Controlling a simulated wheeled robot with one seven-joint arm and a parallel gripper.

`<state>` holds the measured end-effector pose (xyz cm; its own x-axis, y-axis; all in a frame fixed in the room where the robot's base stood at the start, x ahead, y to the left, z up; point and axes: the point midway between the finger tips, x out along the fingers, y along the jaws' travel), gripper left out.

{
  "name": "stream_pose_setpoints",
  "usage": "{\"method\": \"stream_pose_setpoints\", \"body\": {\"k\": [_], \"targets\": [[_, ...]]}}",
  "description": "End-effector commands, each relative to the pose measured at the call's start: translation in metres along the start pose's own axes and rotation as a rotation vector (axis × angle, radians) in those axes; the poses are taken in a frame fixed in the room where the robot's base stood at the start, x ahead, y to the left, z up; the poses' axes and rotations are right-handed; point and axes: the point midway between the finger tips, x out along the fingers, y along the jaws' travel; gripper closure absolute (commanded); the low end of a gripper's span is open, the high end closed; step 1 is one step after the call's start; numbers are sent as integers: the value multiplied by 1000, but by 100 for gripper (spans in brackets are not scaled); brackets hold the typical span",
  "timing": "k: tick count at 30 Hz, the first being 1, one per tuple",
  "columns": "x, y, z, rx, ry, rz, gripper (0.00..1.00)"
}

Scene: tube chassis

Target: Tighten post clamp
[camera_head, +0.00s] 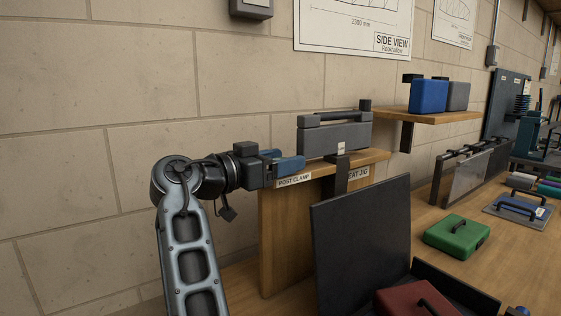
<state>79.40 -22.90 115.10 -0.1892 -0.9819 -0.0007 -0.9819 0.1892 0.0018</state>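The post clamp appears to be the grey block (335,138) with a dark bar along its top, on the wooden stand (282,235) behind the "POST CLAMP" label (294,180). My gripper (296,163), with blue fingers, reaches in from the left. Its tips appear close to the block's left end, above the label. I cannot tell whether they touch it. The fingers are seen edge-on, so the gap between them is unclear. Nothing is visibly held.
A dark upright panel (360,240) stands in front of the stand, near a "...EAT JIG" label (358,173). A shelf (430,117) with a blue case (428,96) is behind, right.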

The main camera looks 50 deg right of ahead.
Motion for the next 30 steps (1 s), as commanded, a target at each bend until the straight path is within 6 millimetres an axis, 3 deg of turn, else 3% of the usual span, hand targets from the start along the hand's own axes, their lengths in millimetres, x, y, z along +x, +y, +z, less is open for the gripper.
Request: {"method": "stream_pose_setpoints", "body": {"k": [8,21,30], "targets": [[-4,0,0,1,1,-1,36],[-67,0,1,1,1,-2,36],[-79,0,0,0,0,0,36]]}}
